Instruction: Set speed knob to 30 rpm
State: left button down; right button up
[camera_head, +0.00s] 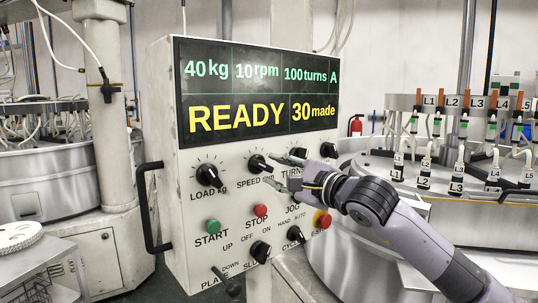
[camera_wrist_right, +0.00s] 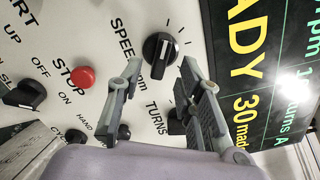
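The black speed knob (camera_head: 257,164) sits on the front of the grey control panel, under the display (camera_head: 258,92), which reads 40 kg, 10 rpm, 100 turns A, READY and 30 made. In the right wrist view the knob (camera_wrist_right: 160,47) has a white pointer line and tick marks around it. My right gripper (camera_head: 277,170) is open in front of the panel, just right of the knob in the head view. In the right wrist view its fingertips (camera_wrist_right: 160,66) are spread, with the knob just ahead of the gap between them. My left gripper is not in view.
The load knob (camera_head: 209,175) is left of the speed knob; the turns knob (camera_wrist_right: 178,122) is partly hidden behind my right gripper. Below are a green start button (camera_head: 212,226), a red stop button (camera_head: 261,210) and a red emergency stop (camera_head: 324,220). A black handle (camera_head: 146,208) edges the panel.

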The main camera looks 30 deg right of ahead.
aim_at(267, 168)
jog(key=shift+w+a+r+p, duration=0.1)
jog(key=shift+w+r+p, duration=0.1)
jog(key=shift+w+p, duration=0.7)
jog(key=shift+w+a+f, duration=0.1)
jog(key=shift+w+f, duration=0.1)
jog(key=shift+w, duration=0.6)
jog(key=shift+c, duration=0.3)
grip_shut()
